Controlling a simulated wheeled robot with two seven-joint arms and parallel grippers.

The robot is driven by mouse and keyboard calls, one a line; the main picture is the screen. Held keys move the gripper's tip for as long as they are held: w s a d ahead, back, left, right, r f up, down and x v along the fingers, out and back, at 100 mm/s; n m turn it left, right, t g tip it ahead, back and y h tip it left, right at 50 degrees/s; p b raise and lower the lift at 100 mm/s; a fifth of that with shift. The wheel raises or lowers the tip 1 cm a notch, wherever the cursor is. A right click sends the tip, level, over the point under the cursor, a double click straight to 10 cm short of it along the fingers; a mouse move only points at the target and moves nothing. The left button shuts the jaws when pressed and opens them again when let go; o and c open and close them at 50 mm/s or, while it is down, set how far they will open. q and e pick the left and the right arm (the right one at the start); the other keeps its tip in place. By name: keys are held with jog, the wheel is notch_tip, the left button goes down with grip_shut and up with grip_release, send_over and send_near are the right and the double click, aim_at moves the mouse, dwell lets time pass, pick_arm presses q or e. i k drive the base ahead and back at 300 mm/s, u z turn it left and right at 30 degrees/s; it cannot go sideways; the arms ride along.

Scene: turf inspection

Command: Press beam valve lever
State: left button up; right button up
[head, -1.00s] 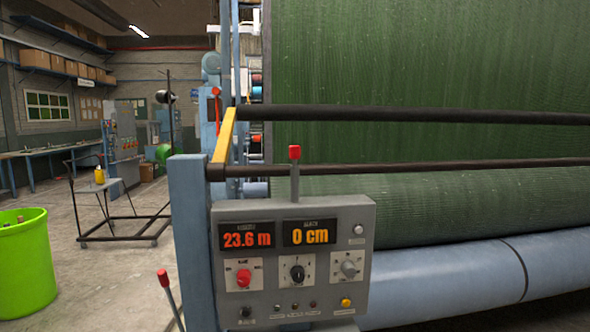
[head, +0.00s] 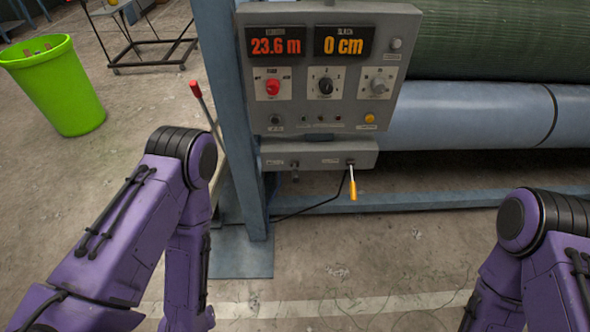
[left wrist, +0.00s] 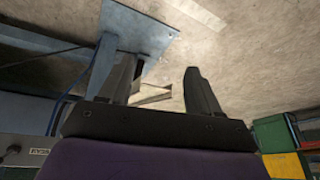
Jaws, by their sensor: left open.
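A lever with a yellow handle (head: 352,185) hangs from a grey box (head: 310,155) under the control panel in the head view. A red-tipped lever (head: 197,92) leans beside the blue post, left of the panel. The frames do not show which one is the beam valve lever. My left gripper (left wrist: 160,68) is open and empty in the left wrist view, with the floor and the post's foot plate (left wrist: 145,35) beyond it. Neither gripper shows in the head view; only my purple arms do, low at the left and right.
The control panel (head: 325,108) has two displays and several knobs. The blue post (head: 228,60) stands left of it. A blue roller (head: 460,117) runs right, below the green turf roll (head: 480,45). A green bin (head: 62,92) stands far left. Floor in front is clear.

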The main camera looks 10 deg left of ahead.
aim_at(295, 172)
jog(key=u, duration=0.3)
jog(key=i, duration=0.9)
jog(key=z, duration=0.3)
